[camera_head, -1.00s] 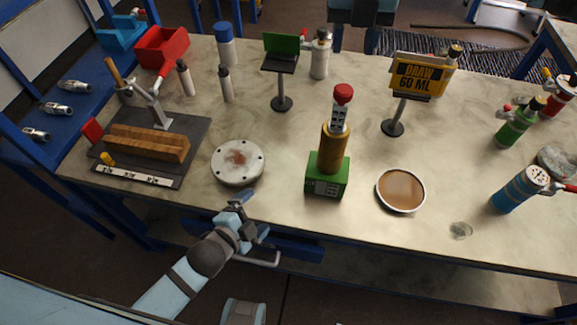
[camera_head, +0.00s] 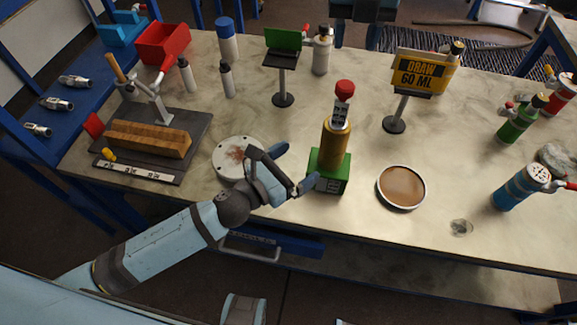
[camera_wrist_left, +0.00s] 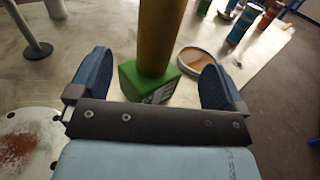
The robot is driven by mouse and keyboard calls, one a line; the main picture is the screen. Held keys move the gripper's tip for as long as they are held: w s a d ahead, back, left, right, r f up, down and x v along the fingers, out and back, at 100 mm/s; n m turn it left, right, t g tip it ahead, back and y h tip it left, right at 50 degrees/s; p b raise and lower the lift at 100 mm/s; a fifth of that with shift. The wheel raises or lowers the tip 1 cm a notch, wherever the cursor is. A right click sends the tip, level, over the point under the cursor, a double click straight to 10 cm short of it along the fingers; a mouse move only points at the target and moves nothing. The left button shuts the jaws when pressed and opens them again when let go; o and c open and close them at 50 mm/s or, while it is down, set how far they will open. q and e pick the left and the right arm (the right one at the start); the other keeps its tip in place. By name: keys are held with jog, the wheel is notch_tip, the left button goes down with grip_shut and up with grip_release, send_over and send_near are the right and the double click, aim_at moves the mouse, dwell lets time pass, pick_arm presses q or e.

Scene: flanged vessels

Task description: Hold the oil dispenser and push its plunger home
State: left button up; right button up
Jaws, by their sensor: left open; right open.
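The oil dispenser stands upright on the table, with a green base (camera_head: 329,171), a brass cylinder (camera_head: 335,146) and a red plunger knob (camera_head: 344,88) on a raised, marked rod. In the left wrist view its brass cylinder (camera_wrist_left: 158,40) and green base (camera_wrist_left: 150,84) show between the fingers, beyond the tips; the knob is out of frame there. My left gripper (camera_head: 297,166) is open at the dispenser's left front side, its fingers spread and holding nothing. It also shows open in the left wrist view (camera_wrist_left: 153,82).
A yellow "DRAW 60 ML" sign (camera_head: 422,72) stands behind right. A round dish of brown liquid (camera_head: 401,187) lies right of the dispenser, a white flanged disc (camera_head: 229,160) left. A wooden block fixture (camera_head: 150,138) is further left. Several bottles stand at right.

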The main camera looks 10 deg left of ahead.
aim_at(335, 137)
pick_arm(q)
jog(key=x, duration=1.2)
jog(key=shift+c, duration=0.4)
jog(key=c, duration=1.2)
jog(key=shift+o, duration=0.2)
jog(key=shift+f, duration=0.1)
